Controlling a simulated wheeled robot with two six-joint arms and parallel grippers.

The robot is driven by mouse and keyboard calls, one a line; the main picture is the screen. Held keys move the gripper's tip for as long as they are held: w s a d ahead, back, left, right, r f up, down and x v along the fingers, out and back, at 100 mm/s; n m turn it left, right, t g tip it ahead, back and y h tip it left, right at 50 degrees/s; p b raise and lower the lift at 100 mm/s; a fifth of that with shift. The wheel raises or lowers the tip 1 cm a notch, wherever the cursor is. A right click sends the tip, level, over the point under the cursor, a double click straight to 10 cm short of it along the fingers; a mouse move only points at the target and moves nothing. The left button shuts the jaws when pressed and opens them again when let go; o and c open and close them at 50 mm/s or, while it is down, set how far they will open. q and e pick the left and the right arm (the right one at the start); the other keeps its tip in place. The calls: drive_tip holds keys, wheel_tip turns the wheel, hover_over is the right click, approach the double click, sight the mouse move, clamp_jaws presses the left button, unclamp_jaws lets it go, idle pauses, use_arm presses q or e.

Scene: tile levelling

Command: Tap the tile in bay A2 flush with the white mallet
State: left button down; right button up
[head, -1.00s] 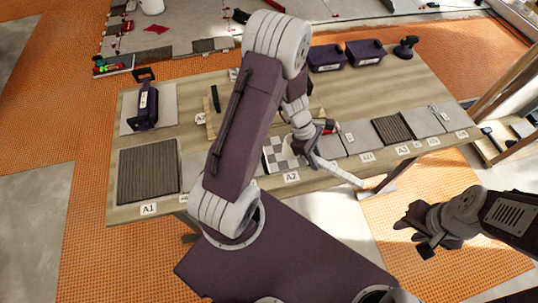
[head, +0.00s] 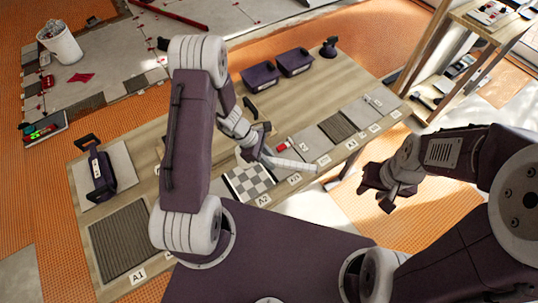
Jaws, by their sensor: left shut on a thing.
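The checkered grey-and-white tile (head: 252,184) lies in bay A2, behind the A2 label (head: 263,200) at the bench's front edge. Its far corner is close to my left gripper in the picture; whether it sits flush cannot be told. My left gripper (head: 262,149) is shut on the white mallet (head: 292,164), whose pale length slants to the right, over the bays right of A2. Contact between mallet and bench cannot be seen. My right gripper (head: 376,196) is open and empty, off the bench's front side.
A dark ribbed tile (head: 120,238) lies in bay A1. A dark caddy (head: 98,170) stands behind it. A small red item (head: 283,147) lies near the mallet. Two dark bins (head: 278,70) stand at the back. A shelf rack (head: 455,65) is at right.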

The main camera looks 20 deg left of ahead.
use_arm(q)
drive_tip(key=shift+f, duration=0.2)
drive_tip(key=f+b, duration=0.3)
drive_tip(key=f, duration=0.1)
drive_tip(key=f+b, duration=0.4)
drive_tip(key=shift+w+a+f, duration=0.15)
drive_tip(key=shift+w, duration=0.05)
drive_tip(key=shift+f, duration=0.25)
drive_tip(key=shift+w+a, duration=0.1)
drive_tip(key=shift+r, duration=0.25)
wheel_tip(320, 180, up, 5)
drive_tip(key=p, duration=0.4)
drive_tip(key=shift+f, duration=0.1)
